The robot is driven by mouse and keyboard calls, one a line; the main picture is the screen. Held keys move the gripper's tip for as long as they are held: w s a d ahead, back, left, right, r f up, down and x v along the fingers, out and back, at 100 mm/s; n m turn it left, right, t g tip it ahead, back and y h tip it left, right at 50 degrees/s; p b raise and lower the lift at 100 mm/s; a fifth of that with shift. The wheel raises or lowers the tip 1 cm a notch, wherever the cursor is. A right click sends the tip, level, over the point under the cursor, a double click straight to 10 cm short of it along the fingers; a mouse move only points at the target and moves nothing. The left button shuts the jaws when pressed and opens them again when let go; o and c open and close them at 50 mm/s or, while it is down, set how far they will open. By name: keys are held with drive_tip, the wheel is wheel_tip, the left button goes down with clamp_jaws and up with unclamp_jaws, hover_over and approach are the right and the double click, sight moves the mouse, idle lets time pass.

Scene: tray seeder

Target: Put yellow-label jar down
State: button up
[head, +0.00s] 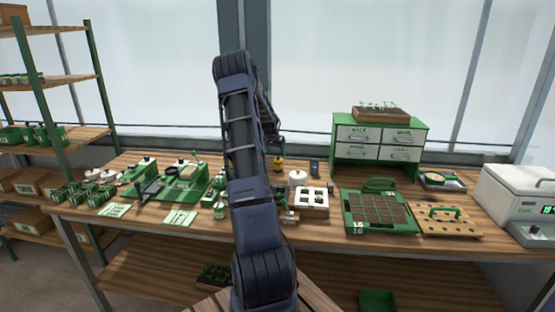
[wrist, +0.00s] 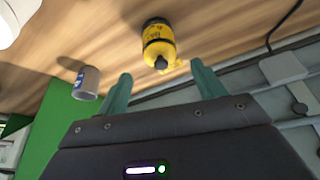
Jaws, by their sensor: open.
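A yellow jar with dark bands and a dark knob-like end (wrist: 159,45) is at the top middle of the wrist view, on the wooden bench. It also shows small in the head view (head: 278,164), towards the back of the bench, just right of my arm. My gripper (wrist: 160,70) has its two green fingers spread apart, with nothing held between them. The jar lies beyond the fingertips, in line with the gap, and looks apart from both fingers. In the head view my arm hides most of the gripper.
A small grey-white jar with a blue label (wrist: 87,84) is left of the fingers. In the head view, a white-topped jar (head: 298,177), a white frame (head: 311,200), a green seed tray (head: 380,212) and a green drawer cabinet (head: 380,137) stand to the right.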

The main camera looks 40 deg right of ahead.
drive_tip(key=s+a+r+n+t+y, duration=0.15)
drive_tip(key=s+a+r, duration=0.25)
drive_tip(key=a+r, duration=0.5)
drive_tip(key=s+a+r+n+y, duration=0.15)
drive_tip(key=s+a+r, duration=0.35)
drive_tip(key=a, duration=0.7)
drive_tip(key=s+a+r+n+t, duration=0.1)
drive_tip(key=s+a+r+n, duration=0.15)
drive_tip(key=a+r, duration=0.7)
drive_tip(key=s+a+r+n+y, duration=0.15)
drive_tip(key=s+a+n, duration=0.25)
drive_tip(key=s+a, duration=1)
drive_tip(key=s+a+f+n, duration=0.1)
drive_tip(key=s+a, duration=0.3)
drive_tip(key=s, duration=0.3)
drive_tip(key=s+a+f+n, duration=0.1)
drive_tip(key=s+a, duration=0.3)
drive_tip(key=s, duration=0.4)
drive_tip(key=shift+n, duration=0.55)
